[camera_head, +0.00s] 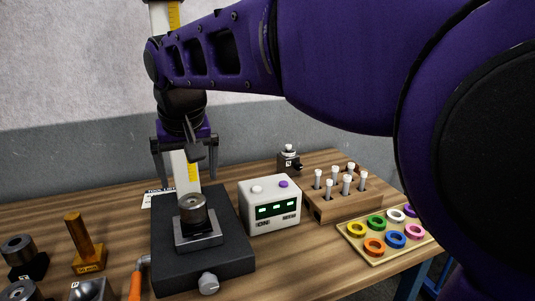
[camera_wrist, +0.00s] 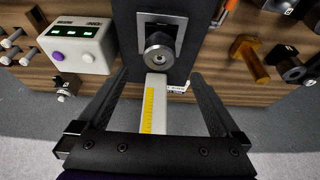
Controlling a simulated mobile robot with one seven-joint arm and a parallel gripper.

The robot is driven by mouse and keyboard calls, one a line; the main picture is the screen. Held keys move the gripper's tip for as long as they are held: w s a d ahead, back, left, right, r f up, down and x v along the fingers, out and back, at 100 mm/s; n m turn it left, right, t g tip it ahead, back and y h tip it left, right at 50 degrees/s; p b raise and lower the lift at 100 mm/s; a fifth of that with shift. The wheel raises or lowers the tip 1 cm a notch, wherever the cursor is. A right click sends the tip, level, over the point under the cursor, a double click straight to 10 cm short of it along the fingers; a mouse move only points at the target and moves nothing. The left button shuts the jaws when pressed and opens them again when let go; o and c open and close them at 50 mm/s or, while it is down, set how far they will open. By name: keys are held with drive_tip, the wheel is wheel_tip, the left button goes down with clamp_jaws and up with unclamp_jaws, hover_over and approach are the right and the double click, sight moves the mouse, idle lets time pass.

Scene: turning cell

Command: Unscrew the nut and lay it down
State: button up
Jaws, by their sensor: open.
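No part is plainly recognisable as a nut. A grey metal cylinder with a hole in its top (camera_head: 192,211) sits upright on a square metal block (camera_head: 199,243) on a dark base plate (camera_head: 235,262). In the wrist view the cylinder (camera_wrist: 159,56) lies just beyond the fingertips. A brass post on a squarish foot (camera_head: 82,238) stands left of the base; it also shows in the wrist view (camera_wrist: 250,60). My gripper (camera_head: 185,178) is open and empty, above the cylinder and apart from it. Its two fingers (camera_wrist: 160,78) are spread wide.
A white scale column (camera_wrist: 154,105) rises behind the cylinder, close to my gripper. A white box with green displays (camera_head: 270,208) stands right of the base. Further right are a wooden rack of pegs (camera_head: 342,205) and a tray of coloured rings (camera_head: 371,258). Dark metal parts (camera_head: 22,258) stand left.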

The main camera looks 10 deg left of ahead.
sight(193, 204)
drive_tip(key=b+x, duration=0.1)
drive_tip(key=x, duration=1)
drive_tip(key=shift+w+f, duration=0.15)
